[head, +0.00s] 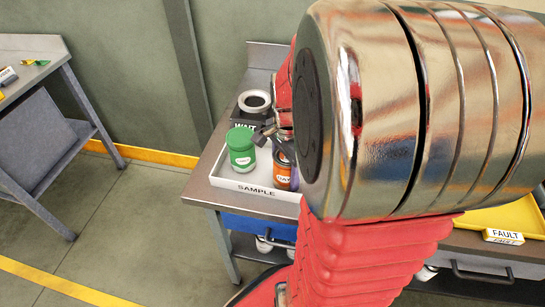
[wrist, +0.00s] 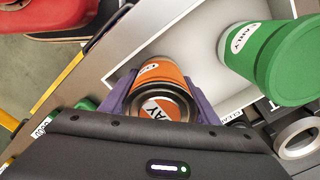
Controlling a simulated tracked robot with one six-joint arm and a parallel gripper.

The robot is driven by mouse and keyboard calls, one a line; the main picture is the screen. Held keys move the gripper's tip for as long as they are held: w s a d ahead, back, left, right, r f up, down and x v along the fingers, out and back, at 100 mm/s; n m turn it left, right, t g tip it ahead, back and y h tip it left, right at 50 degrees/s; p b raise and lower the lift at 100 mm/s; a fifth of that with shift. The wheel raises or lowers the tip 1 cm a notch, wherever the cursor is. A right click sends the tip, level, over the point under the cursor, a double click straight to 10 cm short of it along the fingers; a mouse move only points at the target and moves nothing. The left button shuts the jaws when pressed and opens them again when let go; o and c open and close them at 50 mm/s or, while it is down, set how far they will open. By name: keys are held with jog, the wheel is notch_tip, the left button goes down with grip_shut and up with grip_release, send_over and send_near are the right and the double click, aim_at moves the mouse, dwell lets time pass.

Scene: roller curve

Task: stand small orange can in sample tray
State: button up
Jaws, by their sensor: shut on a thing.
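The small orange can (wrist: 163,85) has a dark rim and a white label and sits between the purple fingers of my gripper (wrist: 160,98), which is shut on it. In the head view the orange can (head: 282,172) shows just behind the front wall of the white sample tray (head: 240,186), right of the green jar, partly hidden by my arm. The tray also shows in the wrist view (wrist: 190,40). The can looks upright in the head view. I cannot tell whether its base touches the tray floor.
A green jar (head: 241,150) stands in the tray close left of the can; it also shows in the wrist view (wrist: 272,60). Behind is a dark WAIT holder (head: 252,112) with a metal ring. A yellow FAULT tray (head: 505,222) lies at right. My arm hides much of the bench.

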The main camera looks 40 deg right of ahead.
jog(key=o, duration=1.2)
jog(key=shift+c, duration=0.2)
notch_tip(320, 180, up, 12)
jog(key=shift+r, duration=0.1)
dwell(0.4)
